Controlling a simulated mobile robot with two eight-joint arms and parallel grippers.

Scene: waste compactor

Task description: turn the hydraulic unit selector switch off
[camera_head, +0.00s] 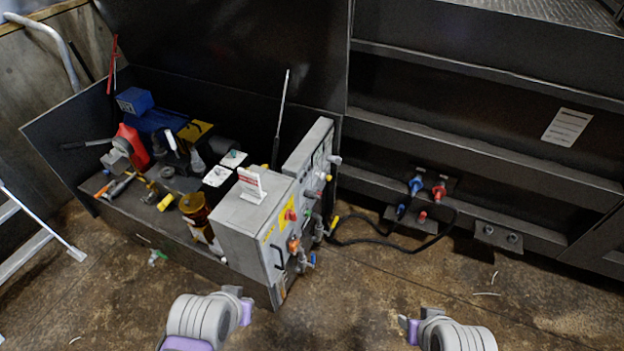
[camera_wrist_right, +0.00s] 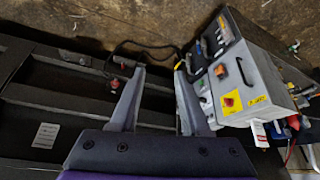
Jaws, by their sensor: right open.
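The grey hydraulic unit control box (camera_head: 243,228) stands at the front right corner of the dark open housing. Its side carries a red rotary knob on a yellow plate (camera_head: 289,213), which also shows in the right wrist view (camera_wrist_right: 229,102).
Hoses and colored connectors (camera_head: 417,188) lie against the dark metal wall to the right. The housing holds a red bottle (camera_head: 133,148) and a blue block (camera_head: 135,101). A ladder (camera_head: 45,228) stands at far left. The brown floor (camera_head: 360,285) in front is mostly clear.

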